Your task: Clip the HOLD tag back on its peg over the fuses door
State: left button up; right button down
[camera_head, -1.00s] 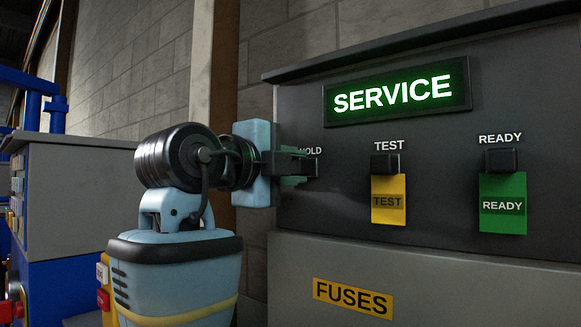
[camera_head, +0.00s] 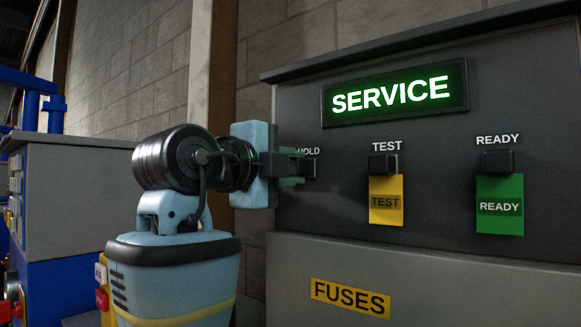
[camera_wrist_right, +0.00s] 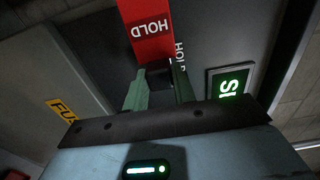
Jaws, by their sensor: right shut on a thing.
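My right gripper (camera_head: 298,167) is at the HOLD peg (camera_head: 311,168) on the dark panel, coming in from the left in the head view. In the right wrist view its green fingers (camera_wrist_right: 160,88) are shut on the red HOLD tag (camera_wrist_right: 150,38), which extends past the fingertips and is cut off at the top edge. The tag does not show in the head view. Dark parts between the fingertips hide whether the tag is on the peg. The yellow FUSES label (camera_head: 350,298) marks the grey door (camera_head: 450,290) below. My left gripper is not in view.
A yellow TEST tag (camera_head: 386,215) and a green READY tag (camera_head: 500,222) hang below their own pegs to the right. The SERVICE sign (camera_head: 395,93) glows green above. A grey and blue cabinet (camera_head: 75,200) stands at left.

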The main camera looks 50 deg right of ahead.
aim_at(291, 167)
pick_arm(q)
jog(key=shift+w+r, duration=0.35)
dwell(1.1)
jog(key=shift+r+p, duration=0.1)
jog(key=shift+p, duration=0.25)
pick_arm(e)
jog(key=shift+d, duration=0.5)
jog(key=c, duration=1.1)
grip_release()
jog(key=shift+o, duration=0.2)
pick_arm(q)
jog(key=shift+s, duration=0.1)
pick_arm(e)
jog(key=a+b, duration=0.1)
jog(key=a, duration=0.5)
jog(key=shift+s+a, duration=0.2)
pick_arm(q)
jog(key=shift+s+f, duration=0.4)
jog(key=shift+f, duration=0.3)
pick_arm(e)
jog(key=shift+s+a, duration=0.1)
jog(key=shift+a, duration=0.6)
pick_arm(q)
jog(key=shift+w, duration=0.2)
